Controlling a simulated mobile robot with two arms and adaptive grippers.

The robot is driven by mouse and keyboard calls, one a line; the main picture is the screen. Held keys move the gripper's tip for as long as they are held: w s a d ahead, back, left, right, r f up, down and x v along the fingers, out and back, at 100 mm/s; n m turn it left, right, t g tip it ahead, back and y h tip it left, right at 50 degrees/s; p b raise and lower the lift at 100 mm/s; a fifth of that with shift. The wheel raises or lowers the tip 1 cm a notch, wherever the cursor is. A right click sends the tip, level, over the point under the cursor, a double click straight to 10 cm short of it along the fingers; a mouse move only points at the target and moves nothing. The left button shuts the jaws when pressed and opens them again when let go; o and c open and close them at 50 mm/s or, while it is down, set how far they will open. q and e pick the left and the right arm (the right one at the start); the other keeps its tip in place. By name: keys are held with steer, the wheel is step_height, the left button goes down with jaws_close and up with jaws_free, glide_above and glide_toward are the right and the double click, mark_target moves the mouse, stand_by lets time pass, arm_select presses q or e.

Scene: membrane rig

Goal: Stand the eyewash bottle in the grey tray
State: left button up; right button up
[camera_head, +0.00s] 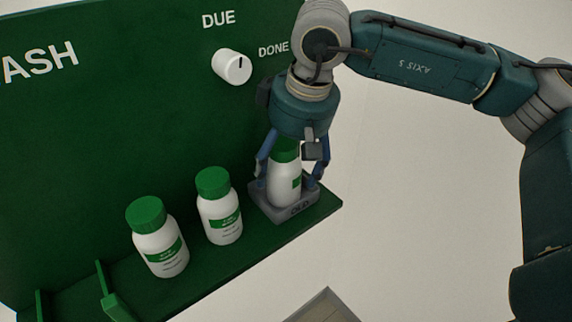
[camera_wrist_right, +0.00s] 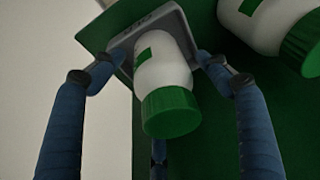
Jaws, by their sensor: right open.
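A white eyewash bottle (camera_head: 284,187) with a green cap stands upright in the small grey tray (camera_head: 299,211) at the right end of the green shelf. The tray's front carries dark lettering that seems to read OLD. My right gripper (camera_head: 289,176) is open, pointing down over this bottle, with its blue fingers on either side. In the right wrist view the bottle (camera_wrist_right: 163,73) sits between the spread fingers (camera_wrist_right: 161,62), its base in the tray (camera_wrist_right: 172,20). The upper bottle is partly hidden by the gripper in the head view. My left gripper is out of view.
Two similar green-capped bottles (camera_head: 219,207) (camera_head: 160,240) stand on the shelf (camera_head: 215,268), left of the tray. A green backboard (camera_head: 110,120) with a white knob (camera_head: 232,67) rises behind. A grey-edged object (camera_head: 325,304) shows at the bottom edge.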

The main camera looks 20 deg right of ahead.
steer(key=b+v, duration=0.1)
steer(key=v, duration=1)
steer(key=shift+r+b, duration=0.3)
steer(key=shift+r, duration=0.1)
steer(key=shift+f, duration=0.1)
